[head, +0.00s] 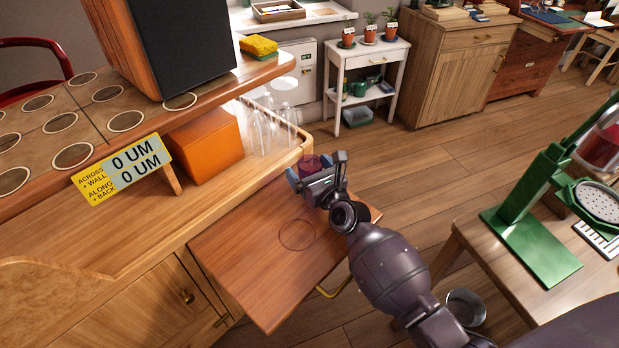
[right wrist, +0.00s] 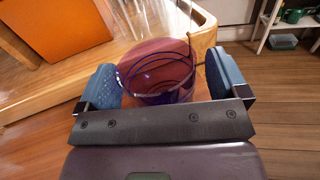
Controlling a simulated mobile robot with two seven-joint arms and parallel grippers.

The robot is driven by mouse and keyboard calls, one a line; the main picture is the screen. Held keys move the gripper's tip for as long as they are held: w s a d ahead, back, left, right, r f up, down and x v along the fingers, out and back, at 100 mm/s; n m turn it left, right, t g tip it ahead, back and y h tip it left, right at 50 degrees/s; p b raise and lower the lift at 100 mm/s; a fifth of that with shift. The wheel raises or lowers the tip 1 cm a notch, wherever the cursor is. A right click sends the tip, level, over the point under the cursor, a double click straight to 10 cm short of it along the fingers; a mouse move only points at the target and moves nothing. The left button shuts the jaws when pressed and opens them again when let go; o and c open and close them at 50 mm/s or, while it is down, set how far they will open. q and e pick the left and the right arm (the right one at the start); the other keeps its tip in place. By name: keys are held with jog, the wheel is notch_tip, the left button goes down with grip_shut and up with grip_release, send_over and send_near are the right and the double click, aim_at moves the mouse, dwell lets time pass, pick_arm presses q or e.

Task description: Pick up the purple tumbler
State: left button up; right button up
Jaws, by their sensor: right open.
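The purple tumbler (head: 309,163) is see-through and stands near the far end of a wooden pull-out board (head: 262,272). My right gripper (head: 318,176) is at the tumbler and partly covers it in the head view. In the right wrist view the tumbler (right wrist: 157,72) sits between the two blue-padded fingers, with the open jaws on either side of it. I cannot tell whether either pad touches it. The tumbler's lower part is hidden behind the gripper. My left gripper is not in view.
Clear glasses (head: 262,128) and an orange box (head: 206,145) stand on the bookcase ledge left of the tumbler. A dark speaker-like box (head: 180,45) is on the shelf above. A table with a green stand (head: 530,240) is at right. The board's near part is bare.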

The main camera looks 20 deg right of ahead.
jog(key=c, duration=0.9)
jog(key=shift+c, duration=1)
jog(key=shift+r, duration=0.15)
